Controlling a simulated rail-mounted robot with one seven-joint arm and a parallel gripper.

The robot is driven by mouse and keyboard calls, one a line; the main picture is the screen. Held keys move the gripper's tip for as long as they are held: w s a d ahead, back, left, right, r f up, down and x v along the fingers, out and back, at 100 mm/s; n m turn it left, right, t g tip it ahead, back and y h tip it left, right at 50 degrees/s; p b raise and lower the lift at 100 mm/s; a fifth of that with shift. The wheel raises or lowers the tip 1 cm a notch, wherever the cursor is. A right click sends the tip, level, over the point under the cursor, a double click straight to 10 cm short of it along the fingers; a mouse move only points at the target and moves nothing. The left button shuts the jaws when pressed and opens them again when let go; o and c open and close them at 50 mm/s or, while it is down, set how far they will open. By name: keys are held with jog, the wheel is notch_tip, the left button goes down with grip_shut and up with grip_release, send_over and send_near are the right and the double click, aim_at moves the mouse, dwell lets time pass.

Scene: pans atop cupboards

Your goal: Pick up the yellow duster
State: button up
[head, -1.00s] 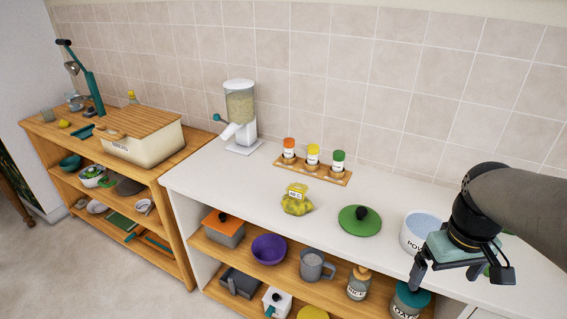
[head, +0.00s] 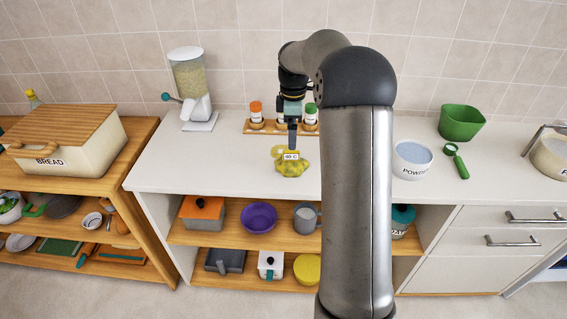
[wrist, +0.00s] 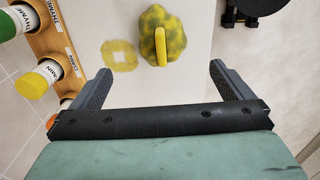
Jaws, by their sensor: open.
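The yellow duster (head: 293,167), a lumpy yellow and olive-green bundle with a small white label, lies on the white counter in front of the jar rack. In the wrist view the duster (wrist: 150,30) is at the top centre, with a yellow strip or loop facing up. My gripper (head: 292,138) is above and just behind it in the head view. In the wrist view my gripper (wrist: 159,70) is open and empty, its fingers apart and pointing towards the duster without enclosing it. A flat pale-yellow patch (wrist: 119,55) shows on the counter beside it.
The wooden jar rack (head: 282,129) stands close behind, at the left in the wrist view. A dispenser (head: 190,85) stands left and a powder bowl (head: 412,160) right. The counter (head: 225,160) left of the duster is clear. My arm hides the part to its right.

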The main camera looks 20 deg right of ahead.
aim_at(291, 160)
notch_tip(291, 160, down, 7)
jog(key=shift+a+f+p, duration=0.1)
jog(key=shift+p, duration=0.45)
jog(key=shift+f+p, duration=0.9)
jog(key=shift+f, duration=1.85)
jog(key=shift+c, duration=0.3)
jog(key=c, duration=1)
